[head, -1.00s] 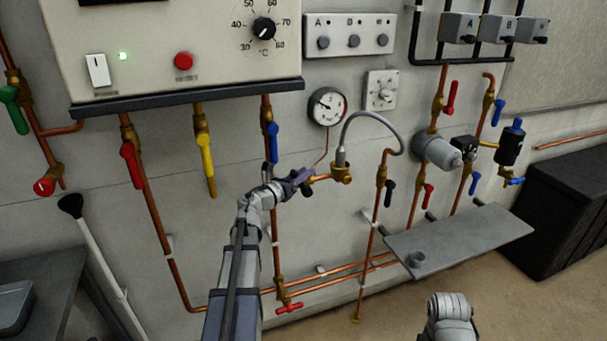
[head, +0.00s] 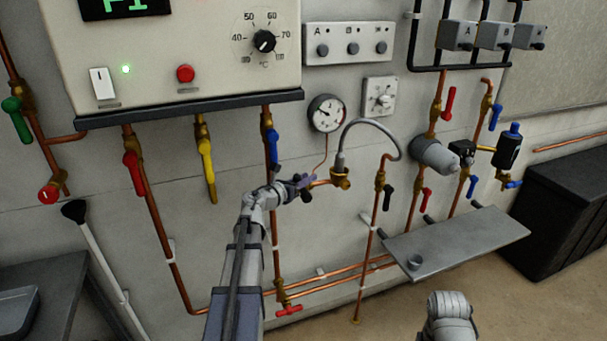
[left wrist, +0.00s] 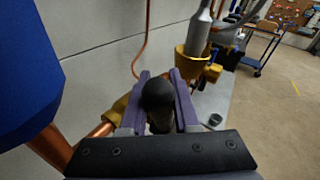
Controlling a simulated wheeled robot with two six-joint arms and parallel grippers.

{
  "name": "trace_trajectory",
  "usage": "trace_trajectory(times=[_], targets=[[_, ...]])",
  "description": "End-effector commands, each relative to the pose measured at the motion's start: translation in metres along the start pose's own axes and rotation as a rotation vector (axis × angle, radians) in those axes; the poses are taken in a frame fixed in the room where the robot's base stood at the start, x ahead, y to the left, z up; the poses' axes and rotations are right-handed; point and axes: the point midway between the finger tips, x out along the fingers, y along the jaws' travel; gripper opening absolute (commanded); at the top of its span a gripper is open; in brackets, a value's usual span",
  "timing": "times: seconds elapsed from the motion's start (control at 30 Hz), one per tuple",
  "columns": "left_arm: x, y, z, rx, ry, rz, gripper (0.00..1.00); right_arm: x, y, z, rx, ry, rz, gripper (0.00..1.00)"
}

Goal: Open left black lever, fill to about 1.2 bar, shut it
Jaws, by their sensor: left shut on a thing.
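The left black lever (left wrist: 158,93) shows in the left wrist view as a rounded dark end between the two purple fingers of my left gripper (left wrist: 160,76), which is shut on it. In the head view my left gripper (head: 306,184) is at the brass valve left of the grey flexible hose (head: 378,122), and it hides most of the lever, so its angle is unclear. The round pressure gauge (head: 326,113) is above; its needle points to the upper left, but the numbers are too small to read. My right gripper is not in view.
A second black lever (head: 388,198) hangs on the pipe to the right. A blue lever (head: 272,147) is just above left of my gripper. A grey shelf (head: 465,243) juts out at lower right. The boiler panel (head: 190,50) is above, its display partly cut off.

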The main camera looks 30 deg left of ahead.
Motion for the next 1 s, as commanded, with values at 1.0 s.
trace_trajectory(times=[1.0], targets=[[0.02,-0.011,-0.005,0.193,0.316,0.088,0.0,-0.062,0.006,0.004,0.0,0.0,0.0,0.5]])
